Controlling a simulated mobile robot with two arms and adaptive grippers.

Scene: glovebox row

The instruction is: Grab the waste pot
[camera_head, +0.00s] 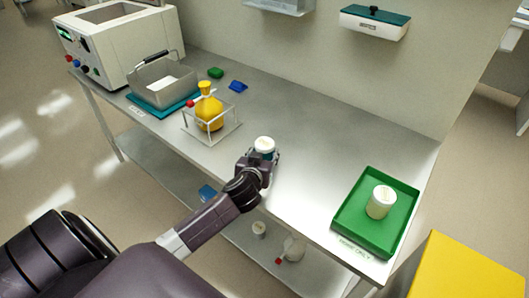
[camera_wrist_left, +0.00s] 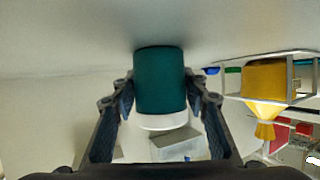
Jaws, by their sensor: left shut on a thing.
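A teal pot with a white lid (camera_head: 264,145) stands upright at my left gripper (camera_head: 262,160), near the middle of the steel bench. In the left wrist view the teal pot (camera_wrist_left: 160,82) appears upside down, between the two fingers of my left gripper (camera_wrist_left: 160,100). The gripper is shut on its sides. The fingers and wrist hide much of its body in the head view. A second pot, cream with a pale lid (camera_head: 381,201), stands in the green tray (camera_head: 350,232) at the bench's right end. My right gripper is not in view.
A wire rack (camera_head: 226,133) with a yellow flask (camera_head: 209,108) stands left of the gripper. A metal basket (camera_head: 163,85) sits on a teal mat farther left. A yellow box (camera_head: 465,268) is at lower right. The bench between gripper and green tray is clear.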

